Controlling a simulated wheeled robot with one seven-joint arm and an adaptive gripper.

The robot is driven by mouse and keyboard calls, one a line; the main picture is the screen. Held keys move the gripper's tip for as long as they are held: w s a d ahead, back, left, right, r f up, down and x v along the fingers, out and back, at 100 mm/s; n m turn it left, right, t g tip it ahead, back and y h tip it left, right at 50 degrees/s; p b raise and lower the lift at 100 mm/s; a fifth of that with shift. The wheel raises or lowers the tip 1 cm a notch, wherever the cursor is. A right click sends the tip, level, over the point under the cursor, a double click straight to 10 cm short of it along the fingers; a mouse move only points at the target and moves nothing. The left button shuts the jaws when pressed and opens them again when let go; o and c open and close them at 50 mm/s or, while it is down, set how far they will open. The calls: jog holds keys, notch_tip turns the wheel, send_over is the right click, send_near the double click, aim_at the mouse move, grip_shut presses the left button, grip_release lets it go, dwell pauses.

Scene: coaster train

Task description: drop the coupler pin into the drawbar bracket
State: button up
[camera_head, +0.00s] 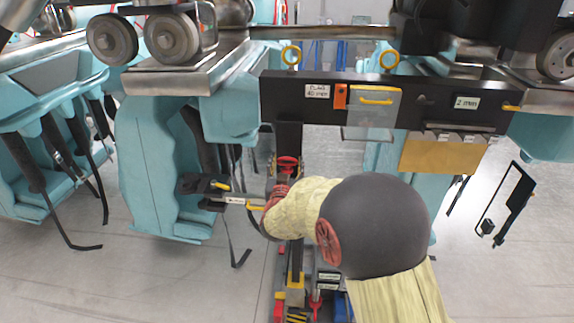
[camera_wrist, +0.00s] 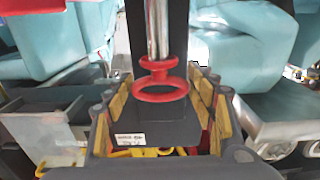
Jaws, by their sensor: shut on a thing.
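The coupler pin, a steel rod with a red ring handle (camera_wrist: 162,92), shows in the middle of the wrist view. A red handle (camera_head: 287,163) also shows against the dark post in the head view. My gripper (camera_head: 286,168) is by this handle. In the wrist view its yellow-padded fingers (camera_wrist: 160,88) stand on both sides of the ring. It is shut on the pin, though the exact contact is hard to see. A dark forked fixture (camera_head: 205,186) left of my gripper may be the drawbar bracket; I cannot tell for certain. The pin's far end is out of view.
A black crossbeam (camera_head: 430,90) with labels and yellow eye rings spans above. A dark post (camera_head: 289,138) hangs from it, close behind my gripper. Teal coaster seats (camera_head: 150,170) with hanging straps stand left. Coloured equipment (camera_head: 297,298) stands below.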

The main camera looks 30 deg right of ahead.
jog(key=shift+r+p, duration=1.3)
jog(key=shift+r, duration=1.4)
